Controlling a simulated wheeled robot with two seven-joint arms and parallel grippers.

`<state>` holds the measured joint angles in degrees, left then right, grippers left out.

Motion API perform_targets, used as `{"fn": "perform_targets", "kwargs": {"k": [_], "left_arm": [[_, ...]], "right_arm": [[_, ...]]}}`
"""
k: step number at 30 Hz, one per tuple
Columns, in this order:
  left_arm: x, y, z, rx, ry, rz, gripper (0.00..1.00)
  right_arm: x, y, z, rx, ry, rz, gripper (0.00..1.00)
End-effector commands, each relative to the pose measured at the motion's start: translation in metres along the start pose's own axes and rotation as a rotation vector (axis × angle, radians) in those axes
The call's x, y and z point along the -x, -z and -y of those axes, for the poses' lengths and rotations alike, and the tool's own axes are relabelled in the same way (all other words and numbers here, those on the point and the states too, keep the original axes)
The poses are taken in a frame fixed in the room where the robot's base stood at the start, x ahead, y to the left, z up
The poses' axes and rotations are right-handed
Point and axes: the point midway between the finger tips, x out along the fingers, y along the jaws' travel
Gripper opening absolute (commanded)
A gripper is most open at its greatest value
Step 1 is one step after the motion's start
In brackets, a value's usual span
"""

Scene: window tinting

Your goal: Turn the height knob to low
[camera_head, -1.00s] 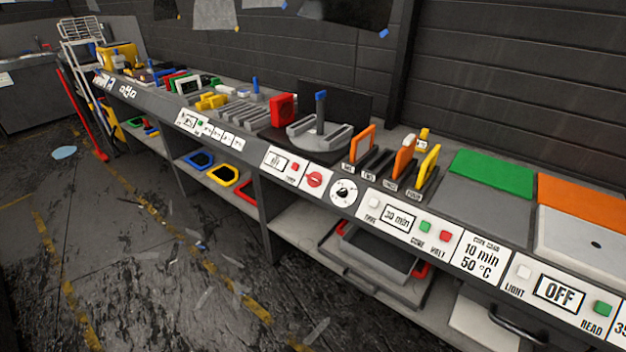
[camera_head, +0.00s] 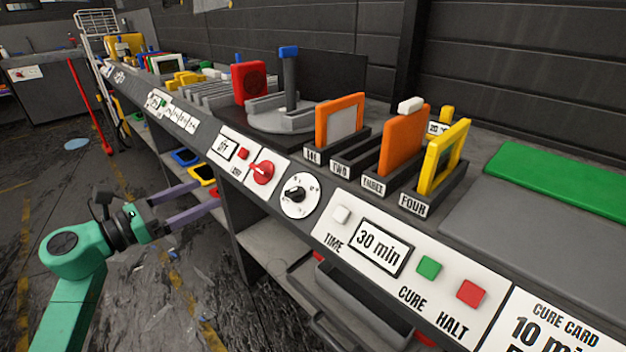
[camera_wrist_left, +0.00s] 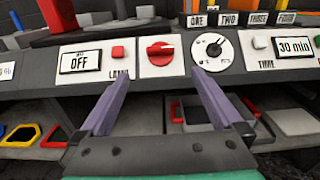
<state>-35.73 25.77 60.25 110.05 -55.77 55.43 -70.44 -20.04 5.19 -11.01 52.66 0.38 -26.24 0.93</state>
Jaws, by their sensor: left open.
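Two knobs sit on the bench front: a red knob (camera_head: 263,172) on a white plate and a black knob (camera_head: 295,193) on a round white dial with small marks. I cannot read which one is labelled height. In the left wrist view the red knob (camera_wrist_left: 160,54) is straight ahead, and the black knob (camera_wrist_left: 213,50) is to its right, its pointer tilted up-right. My left gripper (camera_head: 208,194) is open and empty, left of and below the knobs in the head view. In the wrist view its purple fingers (camera_wrist_left: 162,82) spread below the red knob, apart from it. My right gripper is out of view.
A display reading OFF (camera_head: 224,148) with a red button (camera_head: 242,154) is left of the knobs. A 30 min display (camera_head: 379,245), green button (camera_head: 429,267) and red button (camera_head: 473,292) are right. Numbered slots hold orange and yellow frames (camera_head: 443,157) above. Open shelves lie below.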

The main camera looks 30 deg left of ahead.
Motion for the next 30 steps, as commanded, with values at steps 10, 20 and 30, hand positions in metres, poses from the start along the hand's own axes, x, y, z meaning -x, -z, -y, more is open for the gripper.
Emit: {"fn": "perform_targets", "kwargs": {"k": [10, 20, 30], "left_arm": [[-0.064, -0.006, 0.003, -0.022, 0.008, -0.003, 1.00], [-0.137, -0.004, 0.002, -0.016, 0.004, -0.001, 1.00], [-0.145, -0.003, 0.002, -0.014, 0.003, -0.002, 0.96]], "right_arm": [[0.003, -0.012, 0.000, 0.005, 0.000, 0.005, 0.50], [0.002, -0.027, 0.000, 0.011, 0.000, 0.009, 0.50], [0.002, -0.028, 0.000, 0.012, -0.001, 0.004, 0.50]]}}
